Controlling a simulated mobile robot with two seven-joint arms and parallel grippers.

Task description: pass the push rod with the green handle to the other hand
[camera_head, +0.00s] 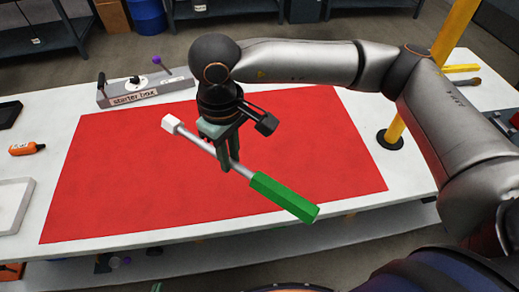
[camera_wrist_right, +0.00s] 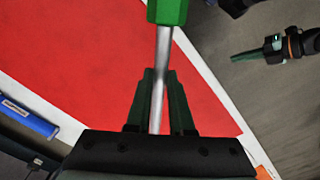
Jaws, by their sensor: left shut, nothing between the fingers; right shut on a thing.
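My right gripper (camera_head: 228,157) points down and is shut on the shaft between handle and white end. In the right wrist view the handle (camera_wrist_right: 167,10) is at the top, and the shaft runs between the right fingers (camera_wrist_right: 160,100). My left gripper (camera_wrist_right: 238,57) shows only there, at upper right, shut and empty, apart from the rod, over grey floor.
A starter box (camera_head: 140,90) stands at the mat's back left. An orange item (camera_head: 27,148) and a white tray (camera_head: 14,205) are at the table's left. A yellow post (camera_head: 394,120) rises at the right. The mat is bare.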

